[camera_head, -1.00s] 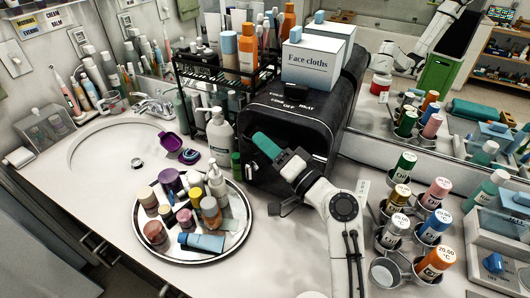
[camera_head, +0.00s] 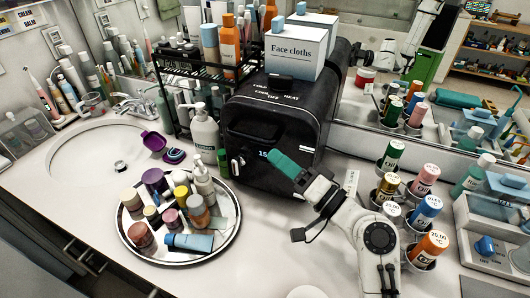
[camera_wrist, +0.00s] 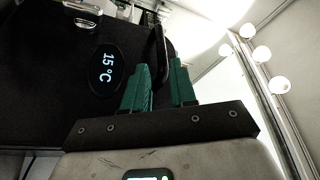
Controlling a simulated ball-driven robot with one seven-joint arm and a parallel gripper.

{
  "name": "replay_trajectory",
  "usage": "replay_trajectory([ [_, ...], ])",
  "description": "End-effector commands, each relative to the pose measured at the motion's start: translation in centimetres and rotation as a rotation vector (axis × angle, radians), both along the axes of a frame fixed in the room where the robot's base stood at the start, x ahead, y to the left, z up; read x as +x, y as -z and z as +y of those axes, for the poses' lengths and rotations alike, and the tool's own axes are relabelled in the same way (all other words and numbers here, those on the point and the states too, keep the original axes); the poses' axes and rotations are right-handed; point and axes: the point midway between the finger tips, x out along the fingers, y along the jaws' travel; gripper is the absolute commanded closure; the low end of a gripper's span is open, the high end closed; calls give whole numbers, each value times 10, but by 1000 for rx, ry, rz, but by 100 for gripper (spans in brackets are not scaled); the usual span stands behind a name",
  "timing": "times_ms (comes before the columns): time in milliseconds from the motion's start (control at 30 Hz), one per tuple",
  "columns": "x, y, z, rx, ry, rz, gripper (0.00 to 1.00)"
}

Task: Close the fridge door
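The fridge (camera_head: 302,112) is a black box with COLD, OFF and HEAT marked on top. Its front door (camera_head: 242,138) carries a lit display reading 15 and a pale latch. I cannot tell whether the door stands slightly open. My gripper (camera_head: 285,163), with teal fingers, is in front of the right part of the fridge front. In the wrist view my gripper (camera_wrist: 160,82) has a gap between its fingers. A black bar, perhaps a handle (camera_wrist: 159,48), shows just beyond that gap; contact is unclear. The door's display (camera_wrist: 105,70) reads 15°C there.
A face cloths box (camera_head: 298,48) stands on the fridge. A round tray (camera_head: 226,238) of jars and bottles and a pump bottle (camera_head: 204,135) stand to the left. Oil bottles in ring holders (camera_head: 420,262) crowd the right. Some counter in front is bare.

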Motion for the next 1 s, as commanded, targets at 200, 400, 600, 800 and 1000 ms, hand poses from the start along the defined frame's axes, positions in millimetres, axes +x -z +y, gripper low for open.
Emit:
replay_trajectory([
  [200,-12,5,-16,-1,1,1,74],
  [400,-13,4,-17,0,0,0,74],
  [600,-13,4,-17,1,1,0,74],
  [800,-13,-2,-17,1,1,0,74],
  [1000,-13,-39,-17,1,1,0,74],
])
